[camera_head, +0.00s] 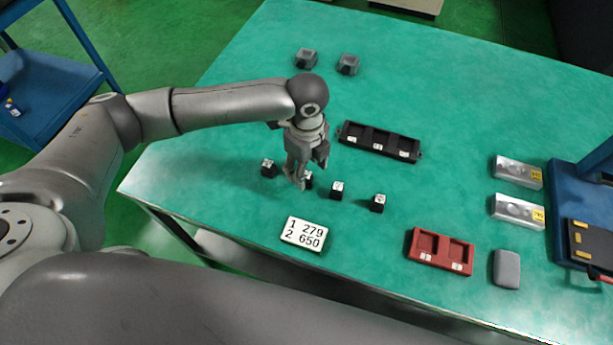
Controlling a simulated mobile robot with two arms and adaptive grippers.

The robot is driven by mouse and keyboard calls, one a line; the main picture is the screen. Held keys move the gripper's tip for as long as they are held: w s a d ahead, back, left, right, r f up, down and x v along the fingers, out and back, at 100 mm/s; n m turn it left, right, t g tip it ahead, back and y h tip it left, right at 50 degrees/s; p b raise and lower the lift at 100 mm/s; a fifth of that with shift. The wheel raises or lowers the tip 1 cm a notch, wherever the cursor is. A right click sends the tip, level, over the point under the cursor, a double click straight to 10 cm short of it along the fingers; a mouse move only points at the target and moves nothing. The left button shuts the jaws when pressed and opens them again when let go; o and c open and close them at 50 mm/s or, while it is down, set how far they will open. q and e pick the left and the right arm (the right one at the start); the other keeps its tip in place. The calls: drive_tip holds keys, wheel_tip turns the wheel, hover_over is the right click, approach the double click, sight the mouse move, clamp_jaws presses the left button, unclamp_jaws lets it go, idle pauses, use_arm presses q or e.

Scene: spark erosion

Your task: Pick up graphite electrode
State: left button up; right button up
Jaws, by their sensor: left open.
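Several small black blocks with white-marked tops, which look like the graphite electrodes, stand in a row on the green table. One electrode (268,168) is just left of my left gripper, and two others, a middle one (339,190) and a right one (378,203), are to its right. My left gripper (298,184) points down, open, over another electrode (309,180) that its fingers partly hide. I cannot tell whether the fingers touch it. My right gripper is not in view.
A number card (303,233) lies in front. Two grey blocks (306,57) stand at the back. Silver blocks (517,211), a grey pad (506,268) and a blue stand (565,200) are at right.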

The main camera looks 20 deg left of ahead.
sight(306, 175)
use_arm(q)
drive_tip(key=shift+w+f, duration=0.1)
drive_tip(key=shift+f, duration=1.4)
drive_tip(key=shift+c, duration=0.5)
clamp_jaws()
